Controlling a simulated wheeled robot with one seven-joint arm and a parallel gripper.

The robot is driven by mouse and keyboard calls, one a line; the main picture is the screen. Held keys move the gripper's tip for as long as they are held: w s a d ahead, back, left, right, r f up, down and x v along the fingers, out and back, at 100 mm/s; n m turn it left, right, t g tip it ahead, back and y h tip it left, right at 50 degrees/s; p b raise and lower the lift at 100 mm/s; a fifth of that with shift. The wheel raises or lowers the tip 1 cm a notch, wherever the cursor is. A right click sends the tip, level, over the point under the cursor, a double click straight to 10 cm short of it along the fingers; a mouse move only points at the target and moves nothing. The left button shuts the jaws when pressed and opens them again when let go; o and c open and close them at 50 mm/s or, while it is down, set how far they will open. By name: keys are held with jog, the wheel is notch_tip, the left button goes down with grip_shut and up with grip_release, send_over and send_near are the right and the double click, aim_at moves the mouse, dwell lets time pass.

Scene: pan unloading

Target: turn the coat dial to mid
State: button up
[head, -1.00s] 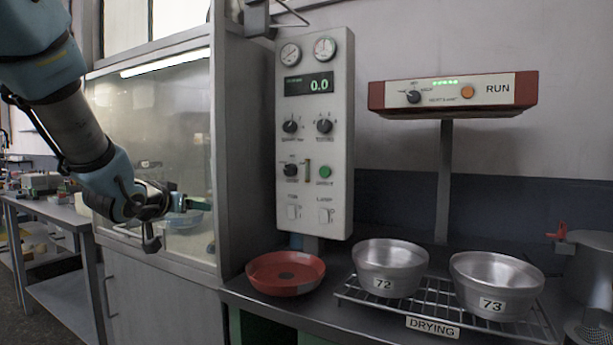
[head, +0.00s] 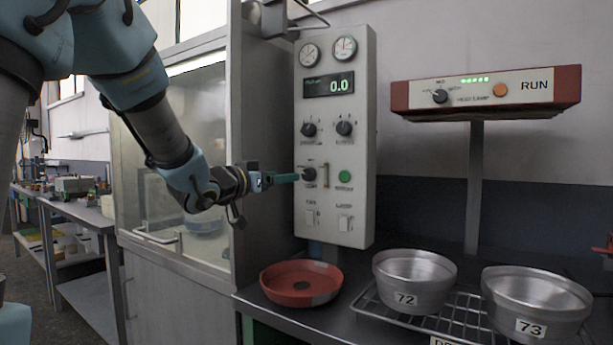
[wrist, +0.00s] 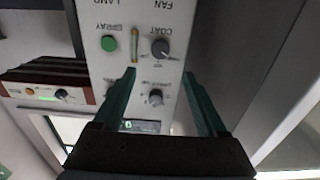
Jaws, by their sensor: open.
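The coat dial (head: 309,174) is a dark round knob at the lower left of the white control panel (head: 362,115). In the wrist view, which shows the panel upside down, the dial (wrist: 160,48) sits under the label COAT. Its pointer setting is too small to tell. My gripper (head: 293,178) is in front of the panel, level with the dial and just left of it in the head view. In the wrist view my gripper (wrist: 159,74) has its two green fingers apart, with the dial beyond the tips and roughly between them. Nothing is held.
A green SPRAY button (head: 345,176) and a narrow gauge stand right of the dial. Two more knobs (head: 309,129) are above, switches below. A red pan (head: 283,296) and metal bowls 72 (head: 425,281) and 73 (head: 545,308) stand below. The glass cabinet (head: 150,120) is left.

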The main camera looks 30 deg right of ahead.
aim_at(306, 173)
jog(key=p+x, duration=0.2)
jog(key=x, duration=0.8)
jog(key=shift+w+d+f, duration=0.1)
jog(key=shift+d, duration=0.1)
grip_shut()
